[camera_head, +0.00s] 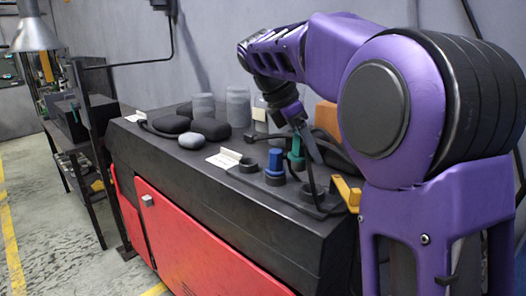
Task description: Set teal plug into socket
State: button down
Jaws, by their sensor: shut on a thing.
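The teal plug (297,150) is held upright by my gripper (303,148), which is shut on it. One grey finger shows along its right side; the other finger is hard to make out. A blue plug (276,160) stands in a round black socket (275,178), just left of and in front of the teal plug. A second black socket (249,166) to its left looks empty. A third dark socket (308,190) is below and right of the teal plug, partly hidden by a black cable. I cannot tell whether the teal plug touches anything beneath it.
The sockets sit on a black bench top (225,183) above red doors. A yellow bracket (347,191) lies to the right. The bench's front strip is clear.

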jog(key=d+f+m, duration=0.1)
jog(key=s+d+f+m+g, duration=0.1)
jog(key=d+f, duration=0.1)
jog(key=shift+d+f, duration=0.1)
jog(key=shift+d, duration=0.15)
dwell(0.4)
jog(key=shift+f, duration=0.15)
dwell(0.6)
jog(key=shift+f+b, duration=0.7)
jog(key=shift+f, duration=1.2)
grip_release()
jog(key=shift+r, duration=0.1)
jog(key=p+v, duration=0.1)
jog(key=v, duration=1.6)
jog(key=shift+w+a+r+p, duration=0.1)
jog(key=shift+w+a+p, duration=0.05)
jog(key=shift+a+p, duration=0.15)
jog(key=shift+d, duration=0.1)
